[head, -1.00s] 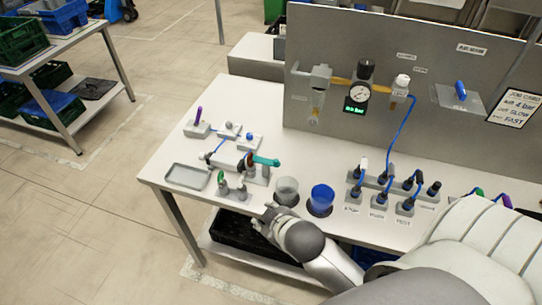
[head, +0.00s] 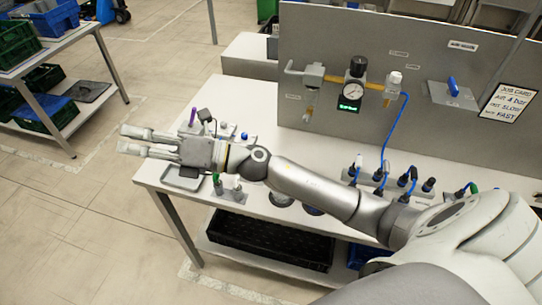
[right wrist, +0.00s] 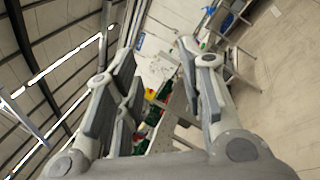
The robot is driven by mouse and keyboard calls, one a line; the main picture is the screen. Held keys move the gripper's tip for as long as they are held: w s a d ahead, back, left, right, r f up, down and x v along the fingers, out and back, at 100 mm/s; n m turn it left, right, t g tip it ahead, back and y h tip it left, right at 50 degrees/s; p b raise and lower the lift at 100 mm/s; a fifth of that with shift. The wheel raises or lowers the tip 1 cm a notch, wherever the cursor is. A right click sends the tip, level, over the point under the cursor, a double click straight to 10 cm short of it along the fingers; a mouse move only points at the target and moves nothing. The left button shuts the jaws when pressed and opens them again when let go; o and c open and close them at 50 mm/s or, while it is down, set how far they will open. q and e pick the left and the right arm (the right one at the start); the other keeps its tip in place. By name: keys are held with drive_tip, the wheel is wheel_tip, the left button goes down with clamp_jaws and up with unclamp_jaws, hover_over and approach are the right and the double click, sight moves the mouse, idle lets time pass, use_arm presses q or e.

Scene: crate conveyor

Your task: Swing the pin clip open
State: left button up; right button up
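My right gripper (head: 123,138) reaches across the table's left part, its fingers pointing left and apart, with nothing between them. The fingers also show spread in the right wrist view (right wrist: 156,62). Small grey fixtures stand beneath and behind it. One has an upright purple pin or handle (head: 193,117), just behind the gripper. Another has a blue knob (head: 244,135). A green-topped peg (head: 217,180) stands in front of the wrist. I cannot tell which part is the pin clip; my gripper and forearm hide much of the group. My left gripper is not in view.
A grey tray (head: 183,180) lies partly under the gripper. A grey panel (head: 310,60) with a gauge (head: 354,91) stands behind. Blue hoses and plugs (head: 378,176) fill the table's right side. A black crate (head: 270,243) sits below.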

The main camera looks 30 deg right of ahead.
drive_tip(key=d+f+n+g+h, duration=0.8)
drive_tip(key=f+n+g, duration=0.3)
drive_tip(key=f+n, duration=0.3)
drive_tip(key=d+r+n+h, duration=0.2)
drive_tip(key=d+h, duration=0.8)
drive_tip(key=d, duration=1.2)
drive_tip(key=shift+g, duration=0.4)
wheel_tip(320, 180, down, 10)
drive_tip(key=p, duration=0.3)
drive_tip(key=shift+a+r, duration=0.15)
drive_tip(key=shift+f, duration=0.65)
clamp_jaws()
